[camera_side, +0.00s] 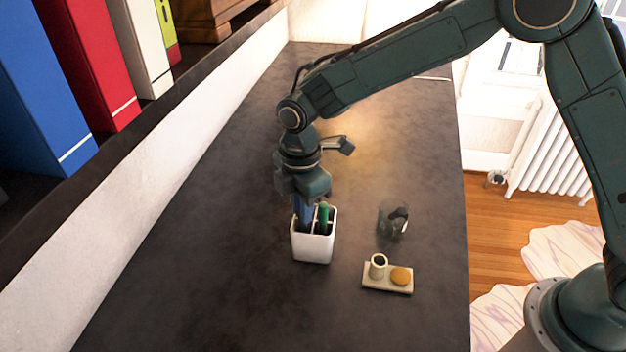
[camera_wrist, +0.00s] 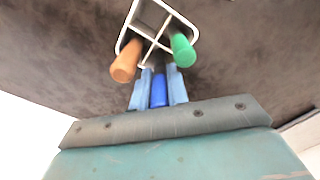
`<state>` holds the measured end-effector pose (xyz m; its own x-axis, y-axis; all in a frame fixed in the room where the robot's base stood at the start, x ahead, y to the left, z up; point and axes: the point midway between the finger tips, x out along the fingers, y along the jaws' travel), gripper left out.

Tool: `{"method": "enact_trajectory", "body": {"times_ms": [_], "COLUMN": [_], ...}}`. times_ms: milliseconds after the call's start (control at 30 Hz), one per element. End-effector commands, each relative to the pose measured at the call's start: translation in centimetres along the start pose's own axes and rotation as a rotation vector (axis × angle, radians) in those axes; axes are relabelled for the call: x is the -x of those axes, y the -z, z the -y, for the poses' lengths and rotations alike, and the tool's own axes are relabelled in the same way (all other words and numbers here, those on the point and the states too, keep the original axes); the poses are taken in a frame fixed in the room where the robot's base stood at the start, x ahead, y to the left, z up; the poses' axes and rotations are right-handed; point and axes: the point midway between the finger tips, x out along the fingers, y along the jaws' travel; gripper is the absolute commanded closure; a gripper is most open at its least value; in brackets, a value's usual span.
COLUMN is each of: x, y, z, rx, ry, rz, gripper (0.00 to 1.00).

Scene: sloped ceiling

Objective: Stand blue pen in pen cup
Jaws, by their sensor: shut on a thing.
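A white pen cup (camera_side: 312,247) with compartments stands upright on the dark counter; its divided rim shows in the wrist view (camera_wrist: 133,20). My gripper (camera_side: 305,205) is right over the cup, pointing down. In the wrist view its two light blue fingers (camera_wrist: 158,90) are shut on the blue pen (camera_wrist: 158,98). The blue pen's lower end is at the near compartment of the cup, hidden by the fingers and rim, so I cannot tell how deep it sits. A green pen (camera_wrist: 183,50) and an orange pen (camera_wrist: 125,62) stand in other compartments.
A dark glass cup (camera_side: 393,219) stands right of the pen cup. A small tray (camera_side: 387,287) with a little cylinder (camera_side: 378,264) and a yellow round piece (camera_side: 401,275) lies nearer. Binders (camera_side: 82,60) stand on the left ledge. The counter behind and in front is clear.

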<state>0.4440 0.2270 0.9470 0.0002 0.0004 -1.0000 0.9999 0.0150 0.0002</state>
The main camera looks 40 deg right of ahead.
Motion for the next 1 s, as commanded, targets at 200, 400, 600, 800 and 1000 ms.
{"method": "enact_trajectory", "body": {"times_ms": [200, 400, 600, 800, 1000], "x": [-0.15, -0.14, -0.12, -0.1, 0.54], "y": [-0.01, -0.01, 0.0, 0.0, 0.02], "z": [0.01, 0.01, 0.01, 0.0, -0.04], "rx": [0.0, 0.0, 0.0, 0.0, 0.0], "ry": [0.0, 0.0, 0.0, 0.0, -0.001], "rz": [0.0, 0.0, 0.0, 0.0, -0.001], "gripper": [1.0, 0.8, 0.58, 0.58, 0.58]}}
